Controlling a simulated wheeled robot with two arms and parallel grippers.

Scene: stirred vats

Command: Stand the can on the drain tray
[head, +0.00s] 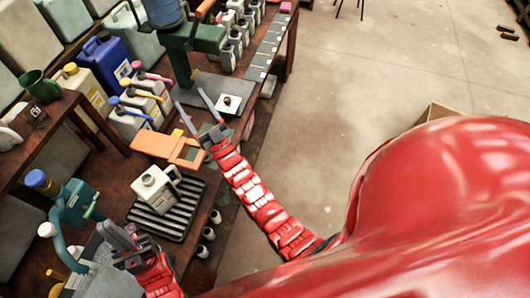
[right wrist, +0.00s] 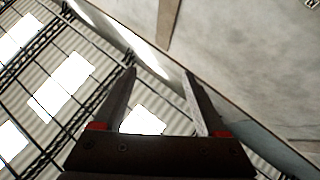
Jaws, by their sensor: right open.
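A white can (head: 154,187) with a cap on top and a handle on its right side looks upright on the black slatted drain tray (head: 181,222). Its base is partly hard to make out. My left gripper (head: 118,238) is at the lower left, near the tray's left edge and apart from the can; its finger gap cannot be made out. My right gripper (head: 190,98) is open and empty above the bench, beyond the orange board. In the right wrist view its two fingers (right wrist: 160,72) are spread with nothing between them.
An orange board (head: 155,145) lies behind the tray. Several capped jugs (head: 140,105) stand at the left, and a green stand (head: 190,45) rises behind. A teal device (head: 72,205) stands near my left gripper.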

